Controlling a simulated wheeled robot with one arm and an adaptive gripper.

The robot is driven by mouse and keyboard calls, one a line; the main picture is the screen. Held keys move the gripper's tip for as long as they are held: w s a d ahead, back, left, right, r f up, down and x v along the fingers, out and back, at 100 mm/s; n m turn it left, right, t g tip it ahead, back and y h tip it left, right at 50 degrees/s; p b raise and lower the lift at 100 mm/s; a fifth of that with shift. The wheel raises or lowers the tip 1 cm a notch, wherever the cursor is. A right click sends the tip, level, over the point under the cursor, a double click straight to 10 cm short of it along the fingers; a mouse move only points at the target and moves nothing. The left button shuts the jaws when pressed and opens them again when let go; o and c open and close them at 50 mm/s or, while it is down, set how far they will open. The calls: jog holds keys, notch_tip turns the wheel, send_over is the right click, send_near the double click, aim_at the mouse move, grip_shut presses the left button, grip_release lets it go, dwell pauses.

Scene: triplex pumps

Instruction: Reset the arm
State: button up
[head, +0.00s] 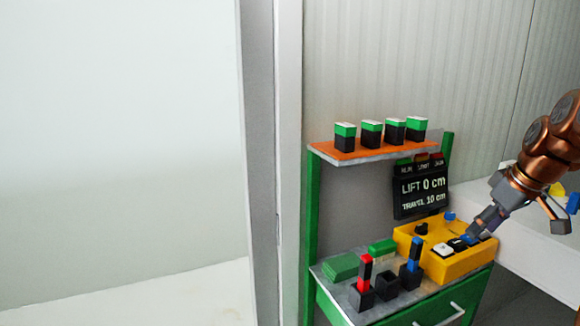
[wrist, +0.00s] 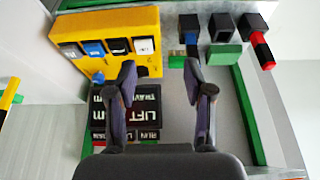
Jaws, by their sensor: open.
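My gripper (head: 480,222) is at the end of my copper-coloured arm, which enters from the right edge in the head view. Its fingers are close over the back right part of the yellow control box (head: 452,268); I cannot tell whether they touch it. In the wrist view my gripper (wrist: 160,76) has two fingers standing apart with nothing between them. The yellow box (wrist: 110,24) shows there with a row of white, blue and black buttons. A black display (head: 420,188) behind the box reads LIFT 0 cm and TRAVEL 10 cm.
An orange shelf (head: 372,152) above carries several green-and-black blocks. On the green bench, a red-and-black piece (head: 365,272) and a blue-and-black piece (head: 413,258) stand in black holders, with an empty holder (head: 388,286) between. A white table (head: 535,255) is at right.

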jog(key=s+a+f+g+p, duration=0.15)
jog(key=s+a, duration=0.25)
jog(key=a, duration=0.6)
jog(key=s+a+f+g+p, duration=0.1)
jog(key=s+a+g+p, duration=0.3)
jog(key=a, duration=0.6)
jog(key=s+a+f+m+p, duration=0.1)
jog(key=s+a+f, duration=0.2)
jog(key=s, duration=0.7)
jog(key=s+a+f+m+h+p, duration=0.1)
jog(key=s+f, duration=0.4)
jog(key=s, duration=0.6)
jog(key=shift+a+m+p, duration=0.5)
jog(key=shift+a+m, duration=0.3)
jog(key=shift+a, duration=0.35)
jog(key=shift+g, duration=0.25)
